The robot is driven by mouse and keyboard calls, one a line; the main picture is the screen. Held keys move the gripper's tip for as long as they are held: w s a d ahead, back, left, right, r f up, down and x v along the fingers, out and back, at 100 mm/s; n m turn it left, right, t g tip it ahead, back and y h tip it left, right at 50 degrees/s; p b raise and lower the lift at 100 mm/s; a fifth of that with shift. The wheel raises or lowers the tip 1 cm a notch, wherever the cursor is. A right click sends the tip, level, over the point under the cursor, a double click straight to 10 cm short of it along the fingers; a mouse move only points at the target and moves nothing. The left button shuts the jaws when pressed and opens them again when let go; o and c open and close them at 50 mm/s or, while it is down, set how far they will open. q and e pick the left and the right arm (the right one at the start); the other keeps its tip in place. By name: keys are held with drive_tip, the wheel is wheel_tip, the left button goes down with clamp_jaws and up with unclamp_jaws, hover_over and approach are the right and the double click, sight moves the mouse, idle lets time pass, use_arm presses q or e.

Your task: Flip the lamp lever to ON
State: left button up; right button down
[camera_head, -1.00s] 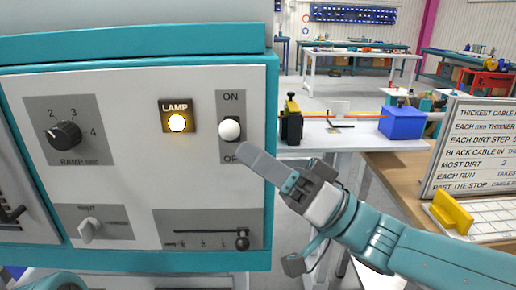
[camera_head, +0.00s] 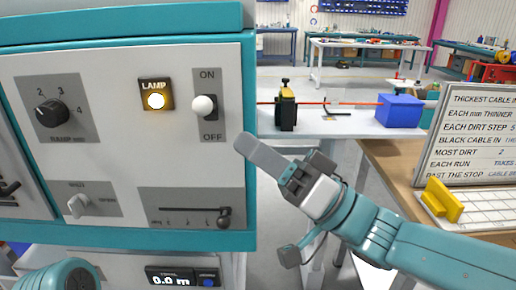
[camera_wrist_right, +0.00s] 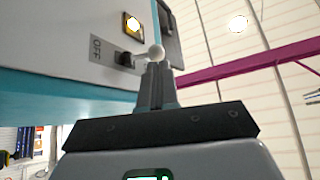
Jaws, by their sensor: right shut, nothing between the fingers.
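The lamp lever has a white ball knob (camera_head: 204,106) on a grey plate marked ON above and OFF below. The knob sits in the upper part, with the dark slot showing under it. The yellow lamp (camera_head: 156,101) left of it glows. My right gripper (camera_head: 250,142) is shut and empty, to the right of and below the knob in the head view. In the right wrist view the knob (camera_wrist_right: 156,51) shows just beyond my fingertips (camera_wrist_right: 158,68); I cannot tell if they touch. The OFF label lies left of it. My left gripper is not in view.
The panel also carries a ramp dial (camera_head: 52,112), a small grey knob (camera_head: 81,205) and a slider (camera_head: 224,217). A blue box (camera_head: 399,111) stands on the bench behind. A sign board (camera_head: 485,135) stands at right.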

drive_tip(key=s+v, duration=0.1)
drive_tip(key=v, duration=0.8)
drive_tip(key=shift+s+d, duration=0.25)
drive_tip(key=shift+d, duration=0.05)
drive_tip(key=shift+r, duration=0.1)
